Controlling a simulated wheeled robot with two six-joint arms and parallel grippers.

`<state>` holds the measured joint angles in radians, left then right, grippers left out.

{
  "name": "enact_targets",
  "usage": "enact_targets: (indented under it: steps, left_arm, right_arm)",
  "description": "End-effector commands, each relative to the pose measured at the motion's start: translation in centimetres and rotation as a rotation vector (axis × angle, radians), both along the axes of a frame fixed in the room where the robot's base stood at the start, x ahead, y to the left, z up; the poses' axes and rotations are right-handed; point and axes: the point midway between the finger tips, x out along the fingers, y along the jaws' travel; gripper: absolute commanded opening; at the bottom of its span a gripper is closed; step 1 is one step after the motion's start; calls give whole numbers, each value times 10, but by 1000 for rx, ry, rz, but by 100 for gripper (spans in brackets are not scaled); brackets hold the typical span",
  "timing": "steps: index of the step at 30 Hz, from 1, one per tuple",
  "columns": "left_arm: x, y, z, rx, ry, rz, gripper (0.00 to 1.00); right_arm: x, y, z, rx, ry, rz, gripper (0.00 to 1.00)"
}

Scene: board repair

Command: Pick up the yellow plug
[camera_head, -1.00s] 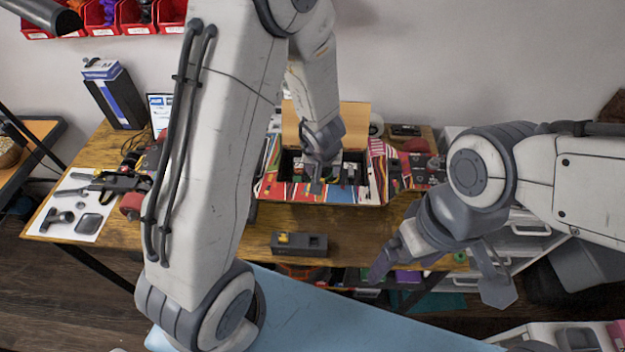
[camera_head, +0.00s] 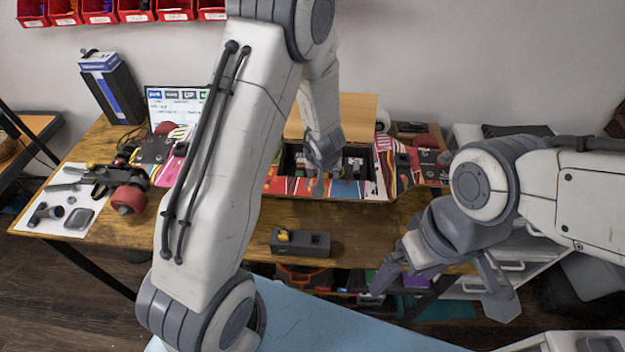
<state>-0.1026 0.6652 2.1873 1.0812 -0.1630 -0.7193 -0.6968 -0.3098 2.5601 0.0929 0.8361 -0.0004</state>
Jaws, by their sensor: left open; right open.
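The yellow plug (camera_head: 285,235) sits at the left end of a dark grey block (camera_head: 318,243) near the table's front edge. My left gripper (camera_head: 322,172) is over the open patterned box at the back of the table, behind the plug and apart from it. Its fingertips are partly hidden in the box. My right gripper (camera_head: 440,285) is open and empty, in front of the table edge, to the right of the plug.
The open box (camera_head: 350,188) has a raised cardboard lid. A skateboard with red wheels (camera_head: 128,200) lies at the left, by a white tool mat (camera_head: 60,222). Red bins (camera_head: 95,12) hang on the wall. The wooden table around the grey block is clear.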

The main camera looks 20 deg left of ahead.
Motion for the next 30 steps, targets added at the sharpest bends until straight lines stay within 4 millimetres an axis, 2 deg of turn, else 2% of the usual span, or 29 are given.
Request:
enact_targets:
  steps: [2, 3, 5, 6, 8, 20, 26, 30]
  left_arm:
    - [0, 0, 1, -1, 0, 0, 65]
    - [0, 0, 1, -1, 0, 0, 57]
    - [0, 0, 1, -1, 0, 0, 34]
    - [0, 0, 1, -1, 0, 0, 19]
    - [0, 0, 1, -1, 0, 0, 0]
    - [0, 0, 6, 0, -1, 0, 0]
    - [0, 0, 25, 0, -2, 0, 0]
    - [0, 0, 50, 0, -2, 0, 0]
  right_arm:
    - [0, 0, 1, 0, 0, 0, 100]
    - [0, 0, 1, 0, 0, 0, 100]
    - [0, 0, 1, 0, 0, 0, 100]
    - [0, 0, 1, 0, 0, 0, 100]
    - [0, 0, 1, 0, 0, 0, 100]
    - [0, 0, 5, 0, 0, 0, 100]
    - [0, 0, 22, 0, 0, 0, 100]
    - [0, 0, 45, 0, 0, 0, 100]
